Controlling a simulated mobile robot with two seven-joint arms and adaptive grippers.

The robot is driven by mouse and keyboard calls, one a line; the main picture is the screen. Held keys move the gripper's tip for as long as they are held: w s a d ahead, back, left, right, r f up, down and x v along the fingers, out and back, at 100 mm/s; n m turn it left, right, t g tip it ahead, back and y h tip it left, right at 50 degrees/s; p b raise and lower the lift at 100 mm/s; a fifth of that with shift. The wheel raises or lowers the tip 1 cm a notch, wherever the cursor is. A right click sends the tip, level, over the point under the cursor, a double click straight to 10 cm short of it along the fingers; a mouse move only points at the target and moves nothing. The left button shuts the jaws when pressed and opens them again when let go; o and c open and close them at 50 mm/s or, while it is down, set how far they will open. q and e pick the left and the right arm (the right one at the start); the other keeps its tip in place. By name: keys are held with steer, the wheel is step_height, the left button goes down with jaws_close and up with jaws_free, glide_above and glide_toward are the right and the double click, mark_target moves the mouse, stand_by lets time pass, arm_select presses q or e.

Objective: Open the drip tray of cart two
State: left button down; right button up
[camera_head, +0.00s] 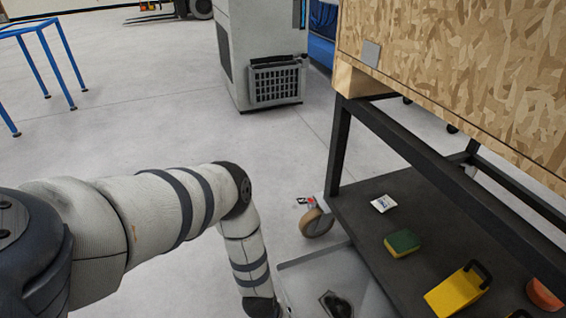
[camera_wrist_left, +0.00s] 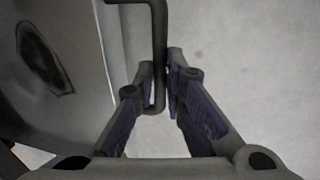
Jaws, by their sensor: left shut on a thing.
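The cart (camera_head: 430,225) stands at the right, with a black frame and a dark lower shelf. A grey drip tray (camera_head: 305,274) juts out low at its left side, with a dark patch on its floor; how far it is out I cannot tell. The tray also fills the left of the left wrist view (camera_wrist_left: 85,100). Its dark bent handle (camera_wrist_left: 158,45) runs down between the fingers of my left gripper (camera_wrist_left: 167,80), which is shut on it. In the head view my left arm reaches down and its gripper is below the picture edge. My right gripper is not in view.
A yellow-green sponge (camera_head: 403,243), a white card-like item (camera_head: 383,203) and a yellow scoop-like thing (camera_head: 458,291) lie on the cart shelf. A caster (camera_head: 317,222) stands beside the tray. A grey cabinet (camera_head: 262,50) stands farther back.

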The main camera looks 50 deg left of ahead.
arm_select(q)
steer(key=shift+s+f, duration=0.1)
steer(key=c, duration=1.9)
jaws_free()
steer(key=r, duration=0.4)
steer(key=s+r, duration=0.1)
steer(key=r, duration=0.3)
steer(key=s+a+r, duration=0.1)
steer(key=r, duration=0.2)
steer(key=shift+s+r, duration=0.1)
steer(key=shift+r, duration=0.3)
